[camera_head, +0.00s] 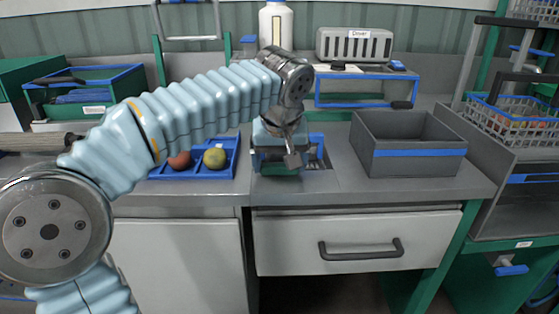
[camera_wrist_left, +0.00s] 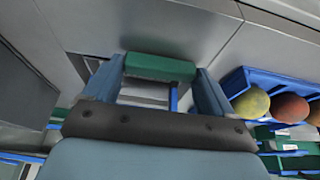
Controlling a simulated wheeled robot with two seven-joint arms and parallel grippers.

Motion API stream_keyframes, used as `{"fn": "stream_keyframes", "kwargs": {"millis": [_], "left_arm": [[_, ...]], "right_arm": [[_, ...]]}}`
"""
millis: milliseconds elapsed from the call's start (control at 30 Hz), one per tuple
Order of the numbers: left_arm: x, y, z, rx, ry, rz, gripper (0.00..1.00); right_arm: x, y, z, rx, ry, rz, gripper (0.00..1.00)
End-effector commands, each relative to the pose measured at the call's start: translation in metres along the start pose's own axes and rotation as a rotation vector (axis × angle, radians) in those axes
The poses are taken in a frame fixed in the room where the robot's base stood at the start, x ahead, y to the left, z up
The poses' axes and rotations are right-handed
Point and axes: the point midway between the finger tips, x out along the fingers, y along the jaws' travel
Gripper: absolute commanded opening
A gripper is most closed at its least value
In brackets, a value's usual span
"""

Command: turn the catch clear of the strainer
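My left gripper (camera_head: 283,158) reaches down over the worktop by the sink opening, its arm coming in from the left. In the left wrist view its two grey-blue fingers (camera_wrist_left: 160,78) stand wide apart. A green block (camera_wrist_left: 160,67) lies across the space at the fingertips; I cannot tell whether they touch it. A blue strip (camera_wrist_left: 173,98) and bare metal show between the fingers. In the head view a blue part (camera_head: 316,143) stands just right of the gripper. The wrist hides much of this spot, and I cannot clearly make out the catch or the strainer. My right gripper is not in view.
A blue tray (camera_head: 232,172) with a red and a yellow-green tomato is left of the gripper. A grey crate (camera_head: 415,166) stands to the right. Behind are a white bottle (camera_head: 276,27) and a blue-framed stand (camera_head: 361,103). A wire basket (camera_head: 512,128) is far right.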

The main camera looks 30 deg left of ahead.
Motion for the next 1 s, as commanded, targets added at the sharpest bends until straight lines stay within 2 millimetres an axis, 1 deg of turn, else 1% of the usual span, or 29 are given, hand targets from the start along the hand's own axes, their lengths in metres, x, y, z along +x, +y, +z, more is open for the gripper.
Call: {"fn": "stream_keyframes", "kwargs": {"millis": [33,100,333,433,567,800,900,1000], "left_arm": [[-0.001,0.0,0.0,-0.003,0.001,0.001,0.91],[-0.001,0.0,0.0,-0.002,0.001,0.001,1.0],[-0.001,0.0,0.0,-0.001,0.001,0.001,1.0],[-0.009,0.0,0.0,-0.001,0.001,0.001,1.0],[-0.033,0.001,0.0,0.0,0.003,0.004,1.0],[-0.093,0.001,-0.001,-0.001,0.002,0.005,1.0],[-0.113,0.001,0.0,0.0,0.001,0.005,1.0],[-0.127,0.001,-0.001,-0.001,0.002,0.002,1.0]], "right_arm": [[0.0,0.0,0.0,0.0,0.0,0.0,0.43],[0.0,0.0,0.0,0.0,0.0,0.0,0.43],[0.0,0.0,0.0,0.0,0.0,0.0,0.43],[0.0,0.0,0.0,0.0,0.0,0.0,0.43],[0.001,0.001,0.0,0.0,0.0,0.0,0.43],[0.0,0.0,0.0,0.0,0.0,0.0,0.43],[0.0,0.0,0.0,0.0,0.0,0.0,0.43],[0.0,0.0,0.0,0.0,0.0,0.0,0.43]]}}
